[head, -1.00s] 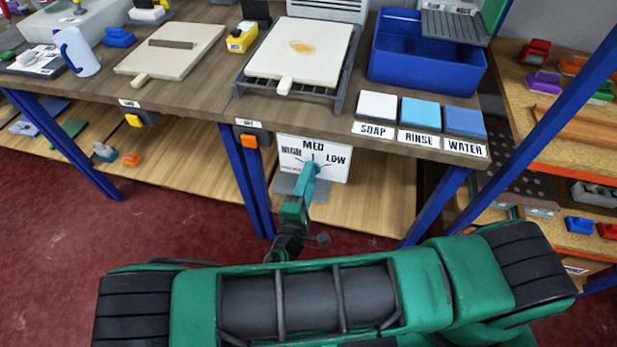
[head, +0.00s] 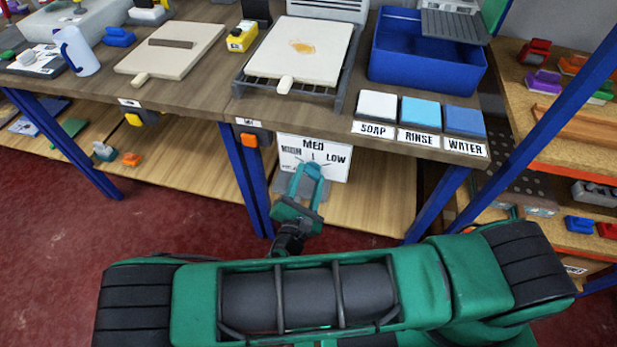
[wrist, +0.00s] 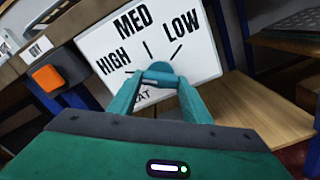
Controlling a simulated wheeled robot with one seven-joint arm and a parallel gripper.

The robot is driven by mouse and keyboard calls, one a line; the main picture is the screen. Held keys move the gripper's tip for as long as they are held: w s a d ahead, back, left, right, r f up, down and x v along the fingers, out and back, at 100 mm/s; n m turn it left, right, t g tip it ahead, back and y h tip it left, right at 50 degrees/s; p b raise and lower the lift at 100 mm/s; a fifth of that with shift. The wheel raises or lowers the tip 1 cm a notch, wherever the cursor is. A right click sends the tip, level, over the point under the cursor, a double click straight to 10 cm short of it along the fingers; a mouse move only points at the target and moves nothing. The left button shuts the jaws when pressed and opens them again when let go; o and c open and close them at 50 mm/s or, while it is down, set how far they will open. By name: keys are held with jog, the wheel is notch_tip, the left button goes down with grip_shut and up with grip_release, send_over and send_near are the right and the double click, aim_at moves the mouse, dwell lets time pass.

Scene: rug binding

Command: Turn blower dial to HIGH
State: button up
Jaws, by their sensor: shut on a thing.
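The blower dial panel (head: 322,151) is a white board under the table's front edge, marked HIGH at left, MED at top and LOW at right. It also shows large and tilted in the wrist view (wrist: 205,62), with a black tick by each word. My teal gripper (head: 310,168) is at the panel's middle, below MED. In the wrist view its two fingertips (wrist: 158,72) come together at the centre where the ticks converge, shut on the dial.
An orange switch (head: 249,140) hangs under the table edge left of the panel. Blue table legs (head: 245,180) stand on either side. SOAP, RINSE and WATER pads (head: 420,112) and a blue bin (head: 425,72) are on the tabletop above. A wooden lower shelf (head: 375,205) lies below.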

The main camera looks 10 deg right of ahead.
jog(key=shift+a+f+n, duration=0.1)
jog(key=shift+f+n, duration=0.1)
jog(key=shift+n, duration=0.3)
jog(key=o, duration=1.1)
jog(key=shift+r, duration=0.1)
jog(key=v, duration=1)
jog(key=shift+s, duration=0.35)
